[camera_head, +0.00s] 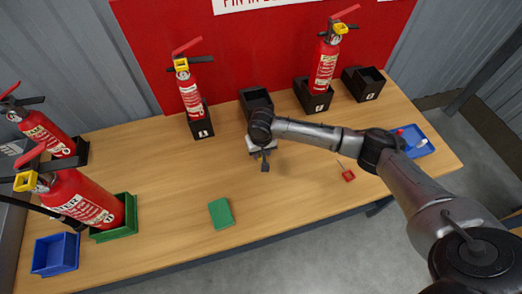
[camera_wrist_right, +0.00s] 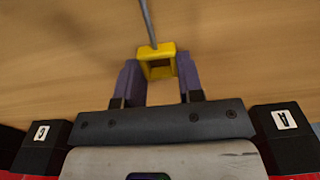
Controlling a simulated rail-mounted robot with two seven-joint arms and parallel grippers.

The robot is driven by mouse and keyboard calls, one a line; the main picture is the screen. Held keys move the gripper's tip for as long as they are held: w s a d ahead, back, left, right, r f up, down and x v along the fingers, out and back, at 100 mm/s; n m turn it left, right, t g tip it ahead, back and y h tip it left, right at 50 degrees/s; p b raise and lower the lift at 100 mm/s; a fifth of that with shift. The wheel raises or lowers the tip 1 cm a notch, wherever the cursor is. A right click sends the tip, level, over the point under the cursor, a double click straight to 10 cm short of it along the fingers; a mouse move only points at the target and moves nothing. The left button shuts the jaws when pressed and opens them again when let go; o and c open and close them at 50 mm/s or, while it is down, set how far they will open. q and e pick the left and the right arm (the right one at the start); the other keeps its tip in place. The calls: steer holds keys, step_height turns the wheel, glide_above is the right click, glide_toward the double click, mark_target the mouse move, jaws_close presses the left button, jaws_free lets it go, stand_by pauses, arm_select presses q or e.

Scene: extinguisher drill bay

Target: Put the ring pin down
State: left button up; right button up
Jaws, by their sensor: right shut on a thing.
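The ring pin (camera_wrist_right: 147,24) has a square yellow loop and a thin grey rod pointing away from my right wrist. My right gripper (camera_wrist_right: 157,70) is shut on the yellow loop, with a finger on each side. In the head view my right gripper (camera_head: 264,158) hangs over the middle of the wooden table (camera_head: 165,182), in front of the middle black box. The pin is mostly hidden there by the gripper. Whether its rod touches the wood I cannot tell. My left gripper is in neither view.
A red-tagged pin (camera_head: 348,175) lies to the right. A green block (camera_head: 221,213) lies nearer the front. Extinguishers stand in black holders (camera_head: 202,122) at the back and a green tray (camera_head: 118,232) at left. A blue tray (camera_head: 418,143) is at right. Wood between is clear.

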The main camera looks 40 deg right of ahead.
steer(key=o, duration=1)
steer(key=shift+r+b, duration=0.1)
steer(key=shift+b, duration=0.2)
step_height(320, 180, up, 12)
steer(key=p, duration=0.4)
steer(key=shift+s+a, duration=0.15)
steer(key=shift+s, duration=0.1)
